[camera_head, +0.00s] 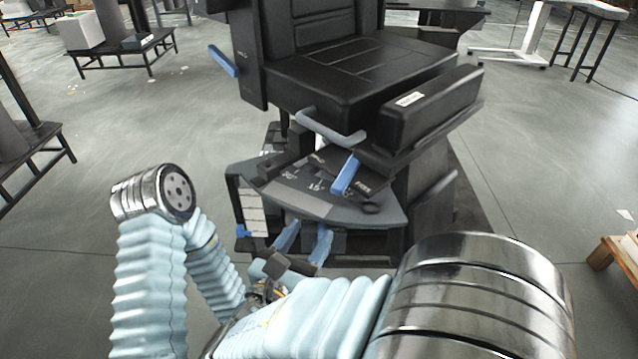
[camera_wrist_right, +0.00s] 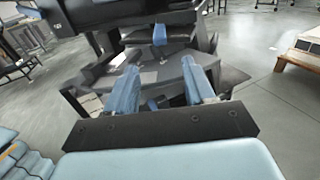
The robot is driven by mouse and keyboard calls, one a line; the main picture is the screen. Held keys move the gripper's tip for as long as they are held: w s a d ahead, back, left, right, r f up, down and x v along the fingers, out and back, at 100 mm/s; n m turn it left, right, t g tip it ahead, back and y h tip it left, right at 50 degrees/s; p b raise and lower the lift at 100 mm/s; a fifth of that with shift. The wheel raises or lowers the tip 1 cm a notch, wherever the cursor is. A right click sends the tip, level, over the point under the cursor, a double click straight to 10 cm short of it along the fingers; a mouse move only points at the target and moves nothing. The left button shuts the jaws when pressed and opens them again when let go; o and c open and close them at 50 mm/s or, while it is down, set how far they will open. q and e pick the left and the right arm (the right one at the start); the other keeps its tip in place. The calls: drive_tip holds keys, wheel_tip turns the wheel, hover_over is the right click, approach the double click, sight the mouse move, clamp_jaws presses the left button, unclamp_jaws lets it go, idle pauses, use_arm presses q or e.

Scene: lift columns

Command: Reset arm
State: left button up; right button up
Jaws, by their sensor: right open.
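My right gripper (camera_head: 306,236) is in the lower middle of the head view, in front of the base of a black seat (camera_head: 350,65). Its two blue fingers are apart with nothing between them. The right wrist view shows the open gripper (camera_wrist_right: 160,64) pointing at the seat's lower front, where a blue lever (camera_wrist_right: 160,35) shows beyond the fingers. I cannot see contact with the seat. My left arm is bent at the left of the head view. Its gripper is not visible.
The seat has a curved grey footplate (camera_head: 310,202), a blue lever (camera_head: 345,175) and a blue side handle (camera_head: 222,61). A wooden table (camera_head: 612,250) stands at the right edge. A dark bench (camera_head: 125,50) holds a white box (camera_head: 80,31).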

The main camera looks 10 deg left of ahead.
drive_tip(key=d+f+m+g+h, duration=0.1)
drive_tip(key=d+f+m+g, duration=0.2)
drive_tip(key=d+f+g, duration=0.55)
drive_tip(key=d+f+m+g+h, duration=0.1)
drive_tip(key=d+f+m+g, duration=0.3)
drive_tip(key=f, duration=0.8)
drive_tip(key=s+d+f+m+g+y, duration=0.1)
drive_tip(key=s+f+m+g+y, duration=0.85)
drive_tip(key=f+m, duration=0.6)
drive_tip(key=w+d+f+m+t+y, duration=0.2)
drive_tip(key=d+f+m+t, duration=0.1)
drive_tip(key=m, duration=0.9)
drive_tip(key=d+t, duration=0.1)
drive_tip(key=t, duration=0.1)
drive_tip(key=shift+w+d+f+t, duration=0.3)
drive_tip(key=shift+d, duration=0.05)
